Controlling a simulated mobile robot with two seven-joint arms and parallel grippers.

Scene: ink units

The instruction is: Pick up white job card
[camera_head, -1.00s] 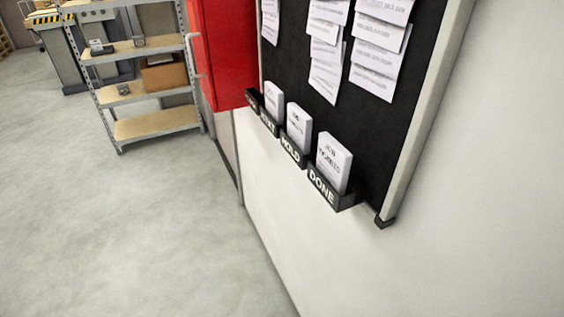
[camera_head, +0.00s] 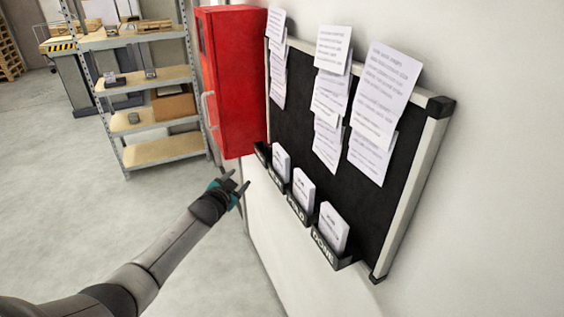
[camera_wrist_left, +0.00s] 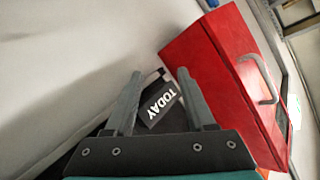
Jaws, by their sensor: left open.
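White job cards stand upright in dark pockets along the board's lower edge: one at the far pocket (camera_head: 282,161), one in the HOLD pocket (camera_head: 303,186), one in the DONE pocket (camera_head: 334,228). A further small pocket (camera_head: 261,153) at the far end shows no clear card. My left gripper (camera_head: 239,181) is open and empty, left of the far pockets and below the red cabinet. In the left wrist view, a dark pocket labelled TODAY (camera_wrist_left: 160,104) shows between the open fingers (camera_wrist_left: 158,74). My right gripper is out of view.
The red wall cabinet (camera_head: 232,75) with a handle adjoins the black board (camera_head: 395,165), which carries pinned papers (camera_head: 383,95). It also stands close at the right in the left wrist view (camera_wrist_left: 225,80). Metal shelves (camera_head: 150,110) stand behind. Floor at left is clear.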

